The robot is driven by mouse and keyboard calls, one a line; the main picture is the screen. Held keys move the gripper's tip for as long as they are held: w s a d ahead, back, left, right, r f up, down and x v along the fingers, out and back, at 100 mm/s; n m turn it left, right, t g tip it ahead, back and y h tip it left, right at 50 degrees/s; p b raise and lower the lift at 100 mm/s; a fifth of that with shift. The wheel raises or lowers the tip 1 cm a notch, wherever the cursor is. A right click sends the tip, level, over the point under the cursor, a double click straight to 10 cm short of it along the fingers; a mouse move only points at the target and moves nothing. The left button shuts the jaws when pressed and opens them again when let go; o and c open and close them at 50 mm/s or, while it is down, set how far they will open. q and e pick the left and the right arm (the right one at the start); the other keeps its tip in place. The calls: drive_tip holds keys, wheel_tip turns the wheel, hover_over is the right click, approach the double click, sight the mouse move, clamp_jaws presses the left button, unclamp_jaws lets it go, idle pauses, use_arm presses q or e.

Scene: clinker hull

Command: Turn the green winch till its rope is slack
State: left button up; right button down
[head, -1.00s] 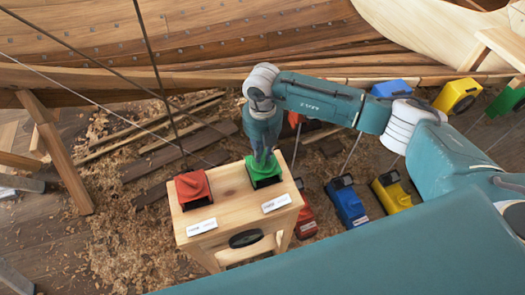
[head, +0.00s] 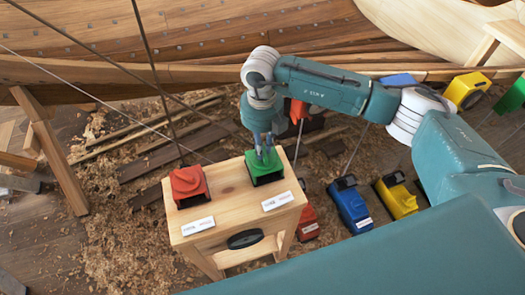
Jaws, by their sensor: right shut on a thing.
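The green winch (head: 272,174) sits on the right half of a small wooden stand (head: 230,191), with a white label in front of it. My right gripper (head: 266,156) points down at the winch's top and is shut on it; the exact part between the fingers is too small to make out. A thin dark rope (head: 120,72) runs straight from the upper left toward the green winch; its end is hidden near my gripper. My left gripper is out of view.
A red winch (head: 188,184) with its own rope stands on the left of the stand. Red, blue (head: 349,205) and yellow (head: 396,195) winches stand on the floor to the right. The wooden hull (head: 230,35) lies behind. Shavings and planks cover the floor at left.

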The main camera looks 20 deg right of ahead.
drive_tip(key=shift+n+b, duration=1.1)
drive_tip(key=shift+n, duration=0.2)
drive_tip(key=shift+r, duration=0.1)
drive_tip(key=c, duration=1.7)
unclamp_jaws()
drive_tip(key=shift+o, duration=0.2)
wheel_tip(320, 180, up, 12)
